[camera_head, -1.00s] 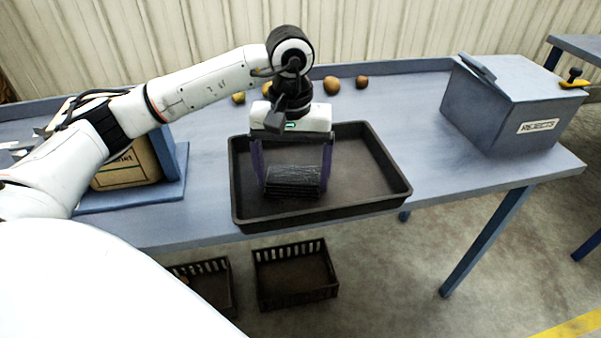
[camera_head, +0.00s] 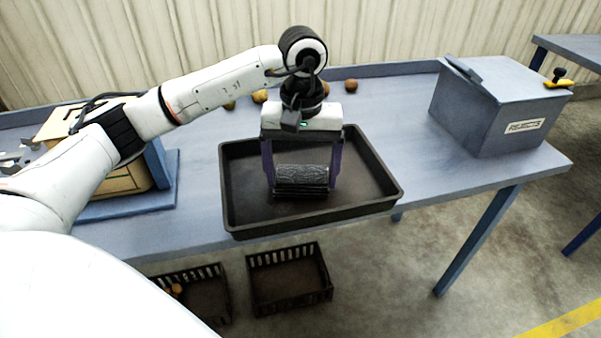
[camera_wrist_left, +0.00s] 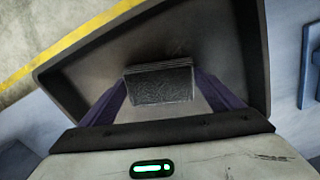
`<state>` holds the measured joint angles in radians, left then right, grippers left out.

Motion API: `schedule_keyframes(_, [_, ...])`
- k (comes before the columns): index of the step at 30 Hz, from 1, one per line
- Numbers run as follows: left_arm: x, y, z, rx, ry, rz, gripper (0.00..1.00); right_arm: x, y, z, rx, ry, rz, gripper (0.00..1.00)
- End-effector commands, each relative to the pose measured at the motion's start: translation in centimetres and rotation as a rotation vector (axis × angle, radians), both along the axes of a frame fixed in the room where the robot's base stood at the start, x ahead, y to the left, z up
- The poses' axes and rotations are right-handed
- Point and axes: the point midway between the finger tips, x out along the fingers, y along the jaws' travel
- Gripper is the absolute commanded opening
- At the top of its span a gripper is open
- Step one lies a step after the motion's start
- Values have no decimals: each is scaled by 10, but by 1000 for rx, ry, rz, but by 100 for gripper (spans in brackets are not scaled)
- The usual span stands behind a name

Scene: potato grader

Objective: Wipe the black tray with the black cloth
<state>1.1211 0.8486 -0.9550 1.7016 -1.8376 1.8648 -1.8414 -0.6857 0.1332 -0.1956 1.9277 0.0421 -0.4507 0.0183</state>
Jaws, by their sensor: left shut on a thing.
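The black tray (camera_head: 370,190) lies on the blue-grey table near its front edge; it also shows in the left wrist view (camera_wrist_left: 215,50). My left gripper (camera_head: 301,178) reaches down into the tray, its purple fingers on either side of the folded black cloth (camera_head: 301,174). It is shut on the cloth, which also shows between the fingers in the left wrist view (camera_wrist_left: 161,85). The cloth is low in the tray, left of its middle; I cannot tell for sure whether it touches the floor. My right gripper is not in view.
A grey rejects box (camera_head: 490,115) stands on the table at the right. Several potatoes (camera_head: 260,96) lie behind the tray. A cardboard box (camera_head: 125,170) in a blue stand is at the left. Black crates (camera_head: 288,280) sit below the table's front edge.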

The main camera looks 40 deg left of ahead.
Motion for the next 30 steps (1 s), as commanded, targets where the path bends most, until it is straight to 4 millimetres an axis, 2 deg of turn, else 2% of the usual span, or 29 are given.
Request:
schedule_keyframes(16, [0, 0, 56, 0, -1, 0, 68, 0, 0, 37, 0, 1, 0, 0])
schedule_keyframes(30, [0, 0, 63, 0, -1, 0, 68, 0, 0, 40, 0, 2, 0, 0])
